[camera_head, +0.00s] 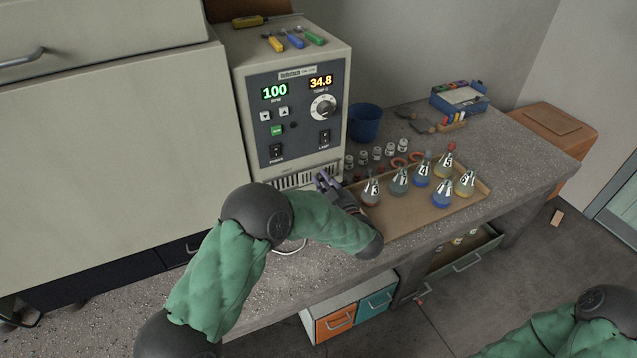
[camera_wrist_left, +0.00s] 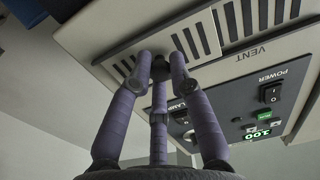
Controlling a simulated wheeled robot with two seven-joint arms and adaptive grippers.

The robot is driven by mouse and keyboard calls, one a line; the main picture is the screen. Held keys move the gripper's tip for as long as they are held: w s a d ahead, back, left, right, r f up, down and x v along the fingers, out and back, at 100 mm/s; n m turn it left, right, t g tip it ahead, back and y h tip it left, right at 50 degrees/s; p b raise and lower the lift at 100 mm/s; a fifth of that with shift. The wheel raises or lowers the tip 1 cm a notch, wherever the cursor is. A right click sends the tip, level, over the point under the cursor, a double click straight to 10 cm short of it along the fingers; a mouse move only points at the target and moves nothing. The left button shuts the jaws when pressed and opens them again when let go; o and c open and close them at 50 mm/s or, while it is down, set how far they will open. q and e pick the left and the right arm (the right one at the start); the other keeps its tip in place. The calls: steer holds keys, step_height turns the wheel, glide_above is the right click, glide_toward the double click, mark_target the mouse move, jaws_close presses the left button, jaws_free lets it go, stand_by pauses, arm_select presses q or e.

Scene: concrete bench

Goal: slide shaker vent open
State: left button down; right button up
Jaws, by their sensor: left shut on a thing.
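The shaker (camera_head: 292,105) is a beige box with a dark control panel, and its slotted vent (camera_head: 292,180) is low on the front. In the left wrist view the vent (camera_wrist_left: 232,22) has dark slots and a "VENT" label beside it. My left gripper (camera_head: 325,181) is at the right part of the vent. In the left wrist view its purple fingers (camera_wrist_left: 160,66) are closed together on a small dark knob at the slotted plate, and the fingertips hide most of the knob. My right forearm shows at the bottom right, but its gripper is out of frame.
A tray (camera_head: 440,218) with several labelled flasks stands close to the right of my left gripper, with small vials behind it. A blue cup (camera_head: 365,122) stands beside the shaker. Tools lie on the shaker's top. An open drawer (camera_head: 468,252) is below the bench.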

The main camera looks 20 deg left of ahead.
arm_select(q)
steer(key=shift+w+d, duration=0.1)
steer(key=c, duration=1.1)
jaws_free()
steer(key=shift+w+d, duration=0.1)
steer(key=shift+w, duration=0.05)
steer(key=v, duration=1.2)
steer(key=shift+f, duration=0.1)
